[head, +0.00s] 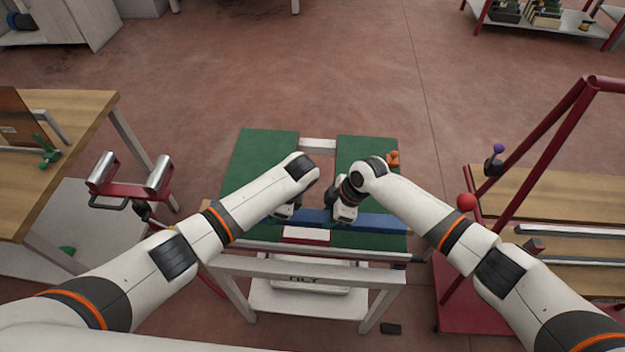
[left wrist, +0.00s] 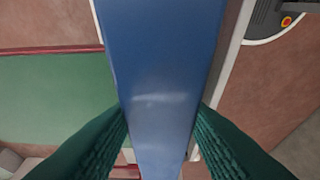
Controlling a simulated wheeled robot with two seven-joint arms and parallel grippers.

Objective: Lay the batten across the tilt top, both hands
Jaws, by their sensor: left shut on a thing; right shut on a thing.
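The batten is a long blue bar (head: 380,222) lying crosswise over the near part of the tilt top (head: 262,160), which has two green panels with a gap between them. My left gripper (head: 284,214) is shut on the batten left of its middle. In the left wrist view the batten (left wrist: 165,70) runs between the green ridged fingers (left wrist: 160,125). My right gripper (head: 343,214) is shut on the batten a little farther right; its fingertips are mostly hidden by the wrist. I cannot tell whether the batten touches the panels.
A wooden bench (head: 75,105) stands at the left, beside a red stand with metal rollers (head: 130,175). At the right are a red frame (head: 545,140) and a wooden-topped table (head: 575,195). A pale lower shelf (head: 305,300) sits under the tilt top.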

